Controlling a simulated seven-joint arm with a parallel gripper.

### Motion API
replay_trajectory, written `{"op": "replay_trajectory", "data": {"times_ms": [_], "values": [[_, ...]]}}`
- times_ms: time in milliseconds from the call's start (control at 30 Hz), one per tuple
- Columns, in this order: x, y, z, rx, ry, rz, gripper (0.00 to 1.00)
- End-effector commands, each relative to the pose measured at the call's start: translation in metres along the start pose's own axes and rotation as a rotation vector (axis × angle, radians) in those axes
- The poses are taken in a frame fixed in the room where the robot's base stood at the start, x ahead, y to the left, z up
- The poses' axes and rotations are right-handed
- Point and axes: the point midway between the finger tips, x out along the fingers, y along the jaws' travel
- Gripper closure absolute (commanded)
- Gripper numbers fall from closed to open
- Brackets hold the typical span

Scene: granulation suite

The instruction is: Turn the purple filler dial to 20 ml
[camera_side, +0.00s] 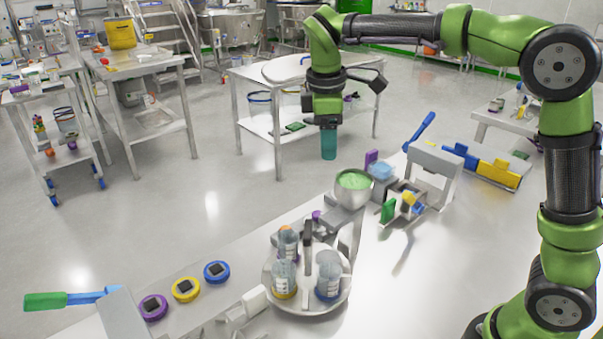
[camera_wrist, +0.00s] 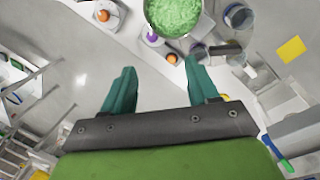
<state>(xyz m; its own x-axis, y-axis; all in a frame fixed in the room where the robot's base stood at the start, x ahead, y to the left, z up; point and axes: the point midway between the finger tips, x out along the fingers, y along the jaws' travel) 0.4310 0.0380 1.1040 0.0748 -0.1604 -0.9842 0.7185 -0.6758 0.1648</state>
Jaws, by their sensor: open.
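The purple dial (camera_side: 153,307), a round purple ring with a dark square knob, sits at the front left of the bench in the side view. It is first in a row with a yellow dial (camera_side: 186,289) and a blue dial (camera_side: 217,272). No scale or reading on it is legible. My gripper (camera_side: 328,155) is high above the far side of the bench, well away from the purple dial. In the wrist view my gripper (camera_wrist: 160,88) has its two teal fingers apart with nothing between them. I cannot make out the purple dial in that view.
A bowl of green granules (camera_side: 354,187) stands below my gripper. A round carousel with clear vessels (camera_side: 328,275) stands right of the dials. A green-and-blue lever (camera_side: 60,300) sticks out at the left. The floor (camera_side: 200,220) behind the bench is clear.

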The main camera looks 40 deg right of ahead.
Motion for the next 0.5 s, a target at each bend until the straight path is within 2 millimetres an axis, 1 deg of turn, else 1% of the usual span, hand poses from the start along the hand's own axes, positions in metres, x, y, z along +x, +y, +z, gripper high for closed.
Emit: {"op": "replay_trajectory", "data": {"times_ms": [33,100,200,333,400,500], "values": [[0.012,0.008,-0.017,-0.077,-0.051,-0.005,0.41],[0.025,0.015,-0.035,-0.179,-0.113,-0.012,0.41],[0.043,0.022,-0.056,-0.299,-0.187,-0.026,0.41],[0.063,0.025,-0.074,-0.406,-0.251,-0.045,0.41],[0.069,0.025,-0.080,-0.439,-0.270,-0.052,0.41],[0.074,0.025,-0.083,-0.464,-0.284,-0.057,0.41]]}}
